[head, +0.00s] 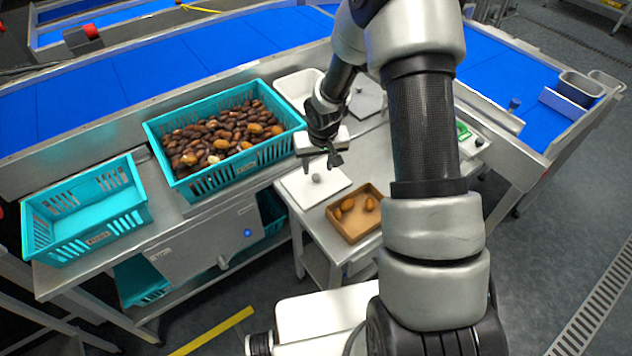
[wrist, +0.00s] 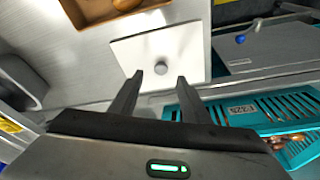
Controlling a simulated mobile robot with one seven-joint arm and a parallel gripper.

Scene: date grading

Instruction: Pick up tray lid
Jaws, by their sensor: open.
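The tray lid (head: 304,186) is a flat white square with a small round grey knob (head: 316,178) in its middle. It lies on the metal table, left of the brown tray. In the wrist view the lid (wrist: 132,52) lies beyond my fingertips, with its knob (wrist: 161,67) ahead of the gap between them. My gripper (head: 322,164) is open and empty, close to the lid's knob. The fingers show apart in the wrist view (wrist: 160,80). The brown tray (head: 335,229) holds a few dates. I cannot tell the exact height of the fingertips above the knob.
A teal crate (head: 181,193) full of dates stands left of the lid, and an empty teal crate (head: 68,250) is farther left. A white tray (head: 290,84) lies behind my gripper. Blue conveyor belts (head: 190,62) run along the back.

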